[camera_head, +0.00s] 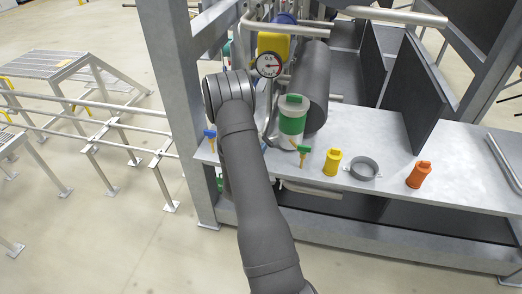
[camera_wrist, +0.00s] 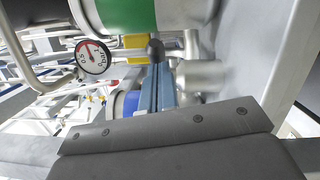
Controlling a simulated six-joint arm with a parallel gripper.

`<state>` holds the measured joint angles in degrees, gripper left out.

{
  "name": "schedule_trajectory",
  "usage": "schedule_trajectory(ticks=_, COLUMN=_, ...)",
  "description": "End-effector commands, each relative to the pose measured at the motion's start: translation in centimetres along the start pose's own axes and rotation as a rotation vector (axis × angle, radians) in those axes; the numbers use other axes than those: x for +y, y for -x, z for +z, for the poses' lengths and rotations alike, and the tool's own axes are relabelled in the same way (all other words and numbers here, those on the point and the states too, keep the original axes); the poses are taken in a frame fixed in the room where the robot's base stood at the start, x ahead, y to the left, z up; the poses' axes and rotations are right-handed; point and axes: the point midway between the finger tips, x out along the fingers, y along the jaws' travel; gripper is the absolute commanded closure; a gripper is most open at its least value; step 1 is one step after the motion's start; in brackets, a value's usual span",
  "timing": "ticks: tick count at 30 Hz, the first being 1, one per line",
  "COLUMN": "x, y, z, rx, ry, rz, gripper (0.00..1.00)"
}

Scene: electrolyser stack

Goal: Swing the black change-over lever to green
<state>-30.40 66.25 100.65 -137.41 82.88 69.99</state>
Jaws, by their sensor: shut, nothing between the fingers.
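In the wrist view, my gripper (camera_wrist: 157,70) shows as two narrow blue-grey fingers side by side, shut and with nothing seen between them. A dark rounded knob (camera_wrist: 155,48) shows just beyond the fingertips; it looks like the end of the black lever, but I cannot tell whether the fingers touch it. The rest of the lever and its green mark cannot be made out. In the head view my arm's wrist hides the gripper, and the lever is not distinguishable there.
A pressure gauge (camera_head: 269,65) stands close by; it also shows in the wrist view (camera_wrist: 93,56). A white container with a green band (camera_head: 292,122) is beside my wrist. A yellow part (camera_head: 333,162), a ring clamp (camera_head: 363,169) and an orange part (camera_head: 419,175) stand on the bench.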

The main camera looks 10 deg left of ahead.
Motion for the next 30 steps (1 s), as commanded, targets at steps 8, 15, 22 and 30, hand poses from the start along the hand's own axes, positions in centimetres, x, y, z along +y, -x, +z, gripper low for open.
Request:
schedule_trajectory(ticks=8, x=0.1, y=-0.9, z=1.2, rx=-0.037, ry=-0.009, rz=0.001, gripper=1.0)
schedule_trajectory(ticks=15, x=0.1, y=0.7, z=-0.1, rx=-0.025, ry=-0.007, rz=0.003, gripper=1.0)
schedule_trajectory(ticks=22, x=-0.3, y=4.7, z=-1.1, rx=-0.006, ry=0.004, rz=0.001, gripper=1.0)
schedule_trajectory(ticks=30, x=-1.2, y=9.0, z=2.7, rx=-0.001, ry=0.003, rz=0.002, gripper=1.0)
